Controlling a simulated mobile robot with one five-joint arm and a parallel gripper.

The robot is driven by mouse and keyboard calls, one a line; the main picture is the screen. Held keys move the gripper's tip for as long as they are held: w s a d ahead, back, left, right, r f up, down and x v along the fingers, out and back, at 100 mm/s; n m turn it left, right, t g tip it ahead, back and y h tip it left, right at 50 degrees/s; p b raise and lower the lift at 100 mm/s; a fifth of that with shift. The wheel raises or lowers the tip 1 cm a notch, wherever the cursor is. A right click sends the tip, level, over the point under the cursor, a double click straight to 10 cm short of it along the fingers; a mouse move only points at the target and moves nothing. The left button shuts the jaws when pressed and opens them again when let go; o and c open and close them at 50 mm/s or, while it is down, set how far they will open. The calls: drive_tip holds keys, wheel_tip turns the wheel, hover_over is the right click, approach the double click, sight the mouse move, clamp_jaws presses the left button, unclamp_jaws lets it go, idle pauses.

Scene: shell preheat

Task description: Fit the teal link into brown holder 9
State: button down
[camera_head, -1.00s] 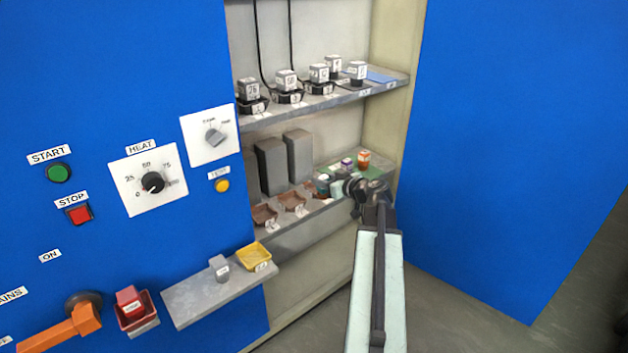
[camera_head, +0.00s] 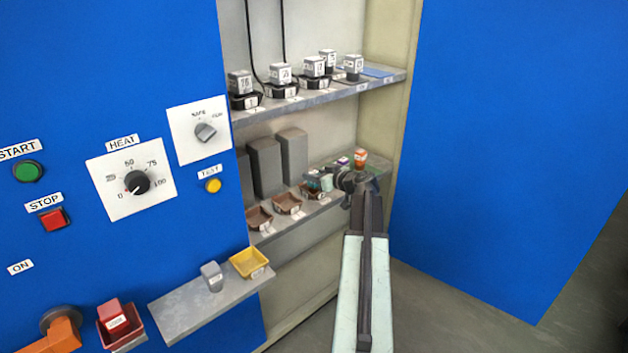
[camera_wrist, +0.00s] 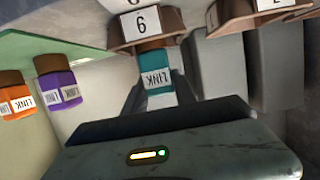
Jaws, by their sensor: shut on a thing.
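The teal link (camera_wrist: 156,72) is between the jaws of my gripper (camera_wrist: 155,95) in the wrist view, its label upside down. In the head view the link (camera_head: 327,182) is at the left of my gripper (camera_head: 336,181), above the shelf. Brown holder 9 (camera_wrist: 117,34) is right in front of the link in the wrist view, its number label upside down. The link's far end meets or overlaps the holder's labelled front; I cannot tell whether it is inside. In the head view holder 9 (camera_head: 311,191) is partly hidden by the link and gripper.
Two more brown holders (camera_head: 260,216) (camera_head: 288,202) stand left on the same shelf, with grey blocks (camera_head: 265,165) behind. A purple link (camera_wrist: 61,89) and an orange link (camera_wrist: 16,102) stand on the green mat (camera_wrist: 60,44). The cabinet's right wall (camera_head: 383,130) is close.

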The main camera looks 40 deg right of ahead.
drive_tip(key=shift+f+b, duration=0.2)
drive_tip(key=shift+b, duration=0.1)
drive_tip(key=c, duration=1)
unclamp_jaws()
drive_tip(key=shift+r, duration=0.2)
drive_tip(key=p+v, duration=0.4)
drive_tip(key=v, duration=0.8)
drive_tip(key=shift+r, duration=0.15)
